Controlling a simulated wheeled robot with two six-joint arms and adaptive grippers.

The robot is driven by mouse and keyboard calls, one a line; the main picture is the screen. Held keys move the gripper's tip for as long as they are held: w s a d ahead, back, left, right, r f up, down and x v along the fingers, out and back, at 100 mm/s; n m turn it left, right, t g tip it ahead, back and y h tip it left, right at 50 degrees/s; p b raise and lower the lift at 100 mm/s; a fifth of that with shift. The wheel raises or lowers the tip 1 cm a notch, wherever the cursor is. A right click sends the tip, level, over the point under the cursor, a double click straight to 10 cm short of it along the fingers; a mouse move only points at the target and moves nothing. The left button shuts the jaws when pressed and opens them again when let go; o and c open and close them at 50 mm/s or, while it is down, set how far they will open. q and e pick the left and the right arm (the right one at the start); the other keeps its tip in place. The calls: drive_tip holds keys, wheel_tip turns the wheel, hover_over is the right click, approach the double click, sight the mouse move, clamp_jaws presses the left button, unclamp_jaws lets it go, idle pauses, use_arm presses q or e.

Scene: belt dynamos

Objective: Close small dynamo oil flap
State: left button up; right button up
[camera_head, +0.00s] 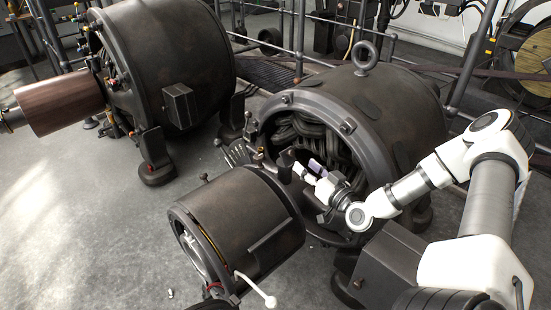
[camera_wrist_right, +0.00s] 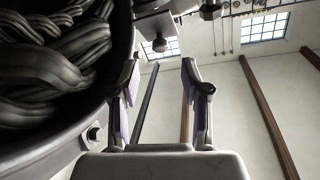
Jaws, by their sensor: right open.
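The smaller dynamo (camera_head: 385,115) is a dark round housing with an eye bolt on top and thick coils showing in its open front. Its belt drum (camera_head: 235,220) stands in front of it. My right gripper (camera_head: 308,172) is in front of the coils, near the dark fittings behind the drum. In the right wrist view the right gripper (camera_wrist_right: 161,75) has its fingers apart with nothing between them. A dark bracket with a round knob (camera_wrist_right: 158,42) shows beyond the fingertips. I cannot clearly pick out the oil flap or its angle. My left gripper is not in view.
The front ring (camera_wrist_right: 120,60) of the housing and coils (camera_wrist_right: 55,60) are close on the left of the right wrist view. A larger dynamo (camera_head: 180,60) stands back left. A white-knobbed lever (camera_head: 268,298) sticks out by the drum. Grey floor (camera_head: 90,230) is open at left.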

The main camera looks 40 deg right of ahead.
sight(293, 155)
drive_tip(key=w+b, duration=0.1)
drive_tip(key=w, duration=0.1)
drive_tip(key=w+b, duration=0.1)
drive_tip(key=w, duration=0.1)
drive_tip(key=w+b, duration=0.1)
drive_tip(key=w, duration=0.1)
drive_tip(key=shift+w+d, duration=0.3)
clamp_jaws()
